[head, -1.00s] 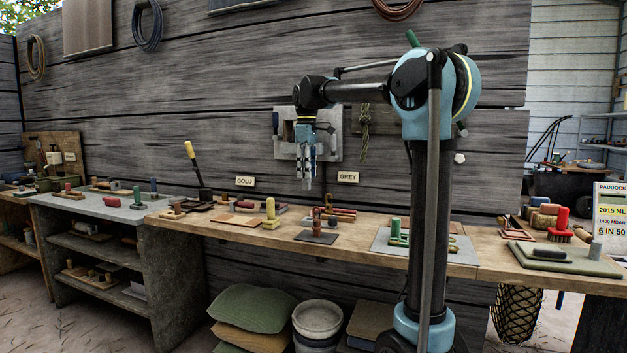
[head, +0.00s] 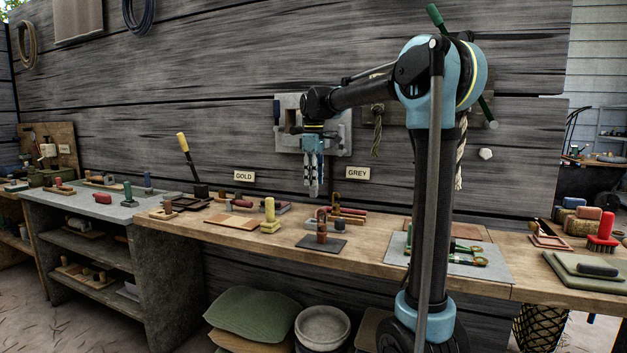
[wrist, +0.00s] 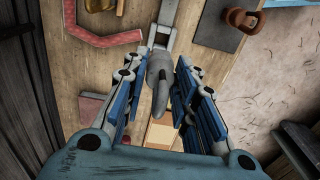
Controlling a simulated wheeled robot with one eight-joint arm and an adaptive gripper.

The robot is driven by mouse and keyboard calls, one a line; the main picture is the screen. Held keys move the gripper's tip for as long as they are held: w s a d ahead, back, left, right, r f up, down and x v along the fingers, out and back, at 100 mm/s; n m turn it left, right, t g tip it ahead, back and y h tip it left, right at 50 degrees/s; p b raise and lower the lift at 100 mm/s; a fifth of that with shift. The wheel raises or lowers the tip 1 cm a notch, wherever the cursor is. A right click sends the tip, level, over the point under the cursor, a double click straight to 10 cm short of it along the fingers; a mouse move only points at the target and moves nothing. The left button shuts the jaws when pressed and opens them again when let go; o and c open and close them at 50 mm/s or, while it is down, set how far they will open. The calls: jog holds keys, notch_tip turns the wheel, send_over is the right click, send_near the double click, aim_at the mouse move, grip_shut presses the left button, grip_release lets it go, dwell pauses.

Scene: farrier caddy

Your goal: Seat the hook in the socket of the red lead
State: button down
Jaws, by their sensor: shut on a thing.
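My gripper (head: 313,178) hangs fingers-down above the bench, close to the plank wall. In the wrist view its blue-padded fingers (wrist: 172,98) are closed around a grey piece (wrist: 160,75), which looks like the hook. A flat silvery part (wrist: 165,22) runs on from it. The hook is clear of the bench. A red bent strip (wrist: 95,32), which looks like the red lead, lies on the bench by the wall. In the head view it seems to be among the red items (head: 348,211) right of the gripper. I cannot make out its socket.
A brown upright piece (head: 322,226) stands on a dark mat (head: 338,245). A yellow piece (head: 270,213) and a tan pad (head: 231,222) lie further left. GOLD (head: 244,176) and GREY (head: 358,173) signs are on the wall. A wall plate (head: 288,107) is behind my gripper.

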aim_at(313, 189)
jog(key=shift+f, duration=0.1)
jog(key=shift+s+f, duration=0.1)
jog(key=shift+f, duration=2.3)
jog(key=shift+a, duration=0.1)
jog(key=shift+f, duration=0.2)
jog(key=shift+f, duration=1.45)
jog(key=shift+f, duration=1.6)
dwell(1.6)
jog(key=c, duration=1.2)
grip_release()
